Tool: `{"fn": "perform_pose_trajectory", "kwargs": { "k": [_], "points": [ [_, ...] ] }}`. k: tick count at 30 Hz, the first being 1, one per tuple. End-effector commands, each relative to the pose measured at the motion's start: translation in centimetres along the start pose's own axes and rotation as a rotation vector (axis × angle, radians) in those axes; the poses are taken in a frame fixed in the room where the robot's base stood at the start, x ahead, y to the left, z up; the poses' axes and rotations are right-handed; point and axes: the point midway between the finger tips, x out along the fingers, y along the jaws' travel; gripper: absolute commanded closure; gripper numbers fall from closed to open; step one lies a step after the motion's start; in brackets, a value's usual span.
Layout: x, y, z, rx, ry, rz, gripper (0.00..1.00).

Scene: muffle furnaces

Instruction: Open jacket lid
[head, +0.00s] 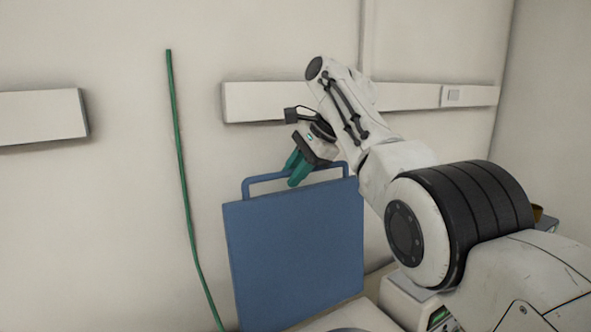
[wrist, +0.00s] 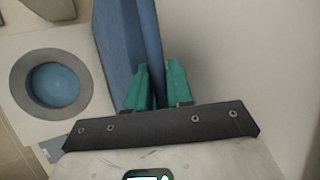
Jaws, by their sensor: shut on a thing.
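The blue jacket lid (head: 295,250) is a flat square panel standing roughly upright in the head view, with a blue bar handle (head: 262,178) along its top edge. My gripper (head: 297,170) has its green fingers closed around the handle, near its middle. In the wrist view the lid (wrist: 112,35) is seen nearly edge-on, and the blue handle runs between the green fingers (wrist: 158,82). Left of the lid there, a round opening (wrist: 20,80) with a grey ring and a blue inside lies uncovered in a pale top surface.
A green hose (head: 180,150) hangs along the wall left of the lid. White wall rails (head: 265,102) run behind my arm. A white device with a green display (head: 438,316) stands below my arm. The wall is close behind the lid.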

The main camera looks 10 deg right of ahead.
Motion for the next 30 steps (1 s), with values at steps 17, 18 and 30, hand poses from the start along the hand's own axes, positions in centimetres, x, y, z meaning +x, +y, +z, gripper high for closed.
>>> {"fn": "perform_pose_trajectory", "kwargs": {
  "k": [17, 18, 30],
  "points": [
    [0.5, 0.4, -0.3, 0.005, -0.001, 0.011, 0.58],
    [0.5, 0.4, -0.3, 0.005, -0.001, 0.011, 0.58],
    [-2.8, 0.3, -0.3, 0.004, 0.001, 0.005, 0.58]
  ]
}}
